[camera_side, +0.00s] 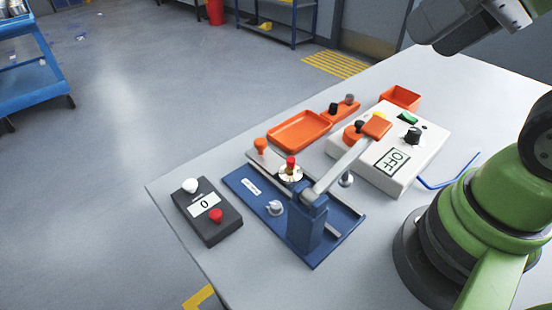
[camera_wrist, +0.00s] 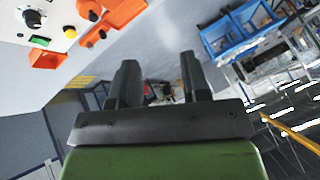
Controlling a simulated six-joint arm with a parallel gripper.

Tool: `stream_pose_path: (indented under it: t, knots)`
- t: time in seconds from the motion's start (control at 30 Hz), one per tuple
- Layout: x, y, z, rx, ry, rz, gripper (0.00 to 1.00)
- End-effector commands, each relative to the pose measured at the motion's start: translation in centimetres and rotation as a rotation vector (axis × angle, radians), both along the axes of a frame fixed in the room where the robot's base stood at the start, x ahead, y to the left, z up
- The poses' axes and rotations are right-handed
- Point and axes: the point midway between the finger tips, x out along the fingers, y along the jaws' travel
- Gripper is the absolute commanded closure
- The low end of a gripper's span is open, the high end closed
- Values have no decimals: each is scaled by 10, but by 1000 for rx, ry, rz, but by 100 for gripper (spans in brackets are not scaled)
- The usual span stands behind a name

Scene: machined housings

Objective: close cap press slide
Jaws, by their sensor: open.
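The press has a blue base (camera_side: 250,188) on the table in the side view. A slide with an orange knob (camera_side: 260,145) lies along it. A red-topped piece (camera_side: 291,163) stands upright on a pale round seat on the slide, left of the lever post. The grey lever (camera_side: 340,170) rises to the upper right and ends in an orange handle (camera_side: 377,126). In the wrist view my gripper (camera_wrist: 158,64) is open, with nothing between its fingers. It points away from the press, which is not in that view.
A white control box (camera_side: 397,158) reads OFF; it also shows in the wrist view (camera_wrist: 50,12). A dark counter box (camera_side: 207,225) reads 0. An orange tray (camera_side: 298,132), an orange bin (camera_side: 401,97) and a blue cable (camera_side: 450,180) lie nearby. The table's left front is clear.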

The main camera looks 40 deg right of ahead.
Motion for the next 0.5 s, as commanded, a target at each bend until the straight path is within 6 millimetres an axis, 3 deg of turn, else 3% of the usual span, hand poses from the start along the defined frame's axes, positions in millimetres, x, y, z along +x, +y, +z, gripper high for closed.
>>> stream_pose_path:
  t: [0.03,0.17,0.2,0.37,0.5]
  knots:
    - [0,0,0,0,0,0,67]
    - [7,0,4,-8,26,13,96]
    - [12,1,6,-14,44,23,100]
    - [49,2,17,-57,171,88,100]
    - [92,4,16,-98,304,154,100]
